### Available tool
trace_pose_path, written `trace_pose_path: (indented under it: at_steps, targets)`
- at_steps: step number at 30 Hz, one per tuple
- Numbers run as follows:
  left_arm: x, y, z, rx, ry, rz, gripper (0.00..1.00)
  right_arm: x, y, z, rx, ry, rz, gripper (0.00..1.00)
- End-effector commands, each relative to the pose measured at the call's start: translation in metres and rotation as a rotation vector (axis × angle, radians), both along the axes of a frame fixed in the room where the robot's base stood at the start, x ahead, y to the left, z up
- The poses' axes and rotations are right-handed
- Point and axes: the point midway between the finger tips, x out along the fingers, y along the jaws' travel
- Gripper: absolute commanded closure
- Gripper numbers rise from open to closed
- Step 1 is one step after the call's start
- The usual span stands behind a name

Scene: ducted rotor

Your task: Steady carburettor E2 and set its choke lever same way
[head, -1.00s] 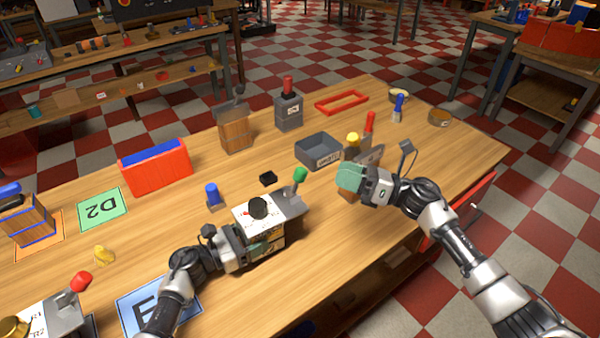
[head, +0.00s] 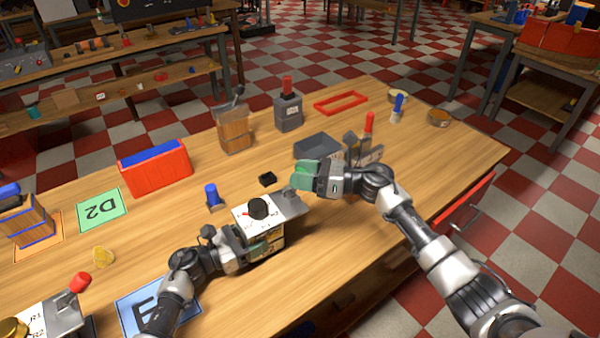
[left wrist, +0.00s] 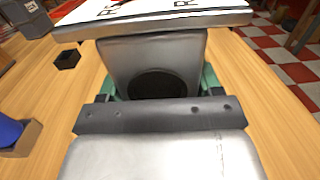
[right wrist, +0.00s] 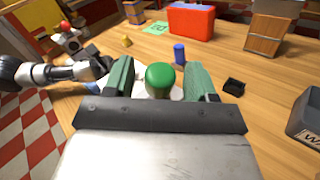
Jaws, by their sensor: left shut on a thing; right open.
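The carburettor (head: 268,222) stands on the bench with a white top plate and a round black knob; I cannot read E2 on it. My left gripper (head: 264,246) is shut on its body, whose grey side fills the left wrist view (left wrist: 155,60). The green knob of its lever (right wrist: 160,80) is between the open fingers of my right gripper (right wrist: 160,86), apart from both. In the head view my right gripper (head: 298,178) hides this knob. Another unit (head: 55,318) at lower left has a red-knobbed lever (head: 80,282), tilted to the right.
A grey bin (head: 316,145) and a small stand with a red knob (head: 368,122) lie beyond my right gripper. A small black box (head: 267,179) and a blue-knobbed piece (head: 212,194) stand behind the carburettor.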

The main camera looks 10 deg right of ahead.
Motion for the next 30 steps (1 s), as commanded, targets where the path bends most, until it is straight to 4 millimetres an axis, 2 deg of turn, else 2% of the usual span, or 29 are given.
trace_pose_path:
  at_steps: [11, 22, 30]
  targets:
    - [-0.0002, 0.0001, -0.0005, 0.001, 0.001, 0.0, 0.68, 0.0021, 0.0054, 0.0001, 0.0, 0.0, -0.001, 0.44]
    - [-0.0002, 0.0001, -0.0005, 0.001, 0.001, 0.0, 0.68, 0.002, 0.0051, 0.0001, 0.0, 0.0, 0.0, 1.0]
    - [-0.0001, 0.0003, -0.0006, 0.001, 0.001, 0.0, 0.68, 0.0023, 0.0043, -0.0007, 0.014, 0.007, 0.0, 1.0]
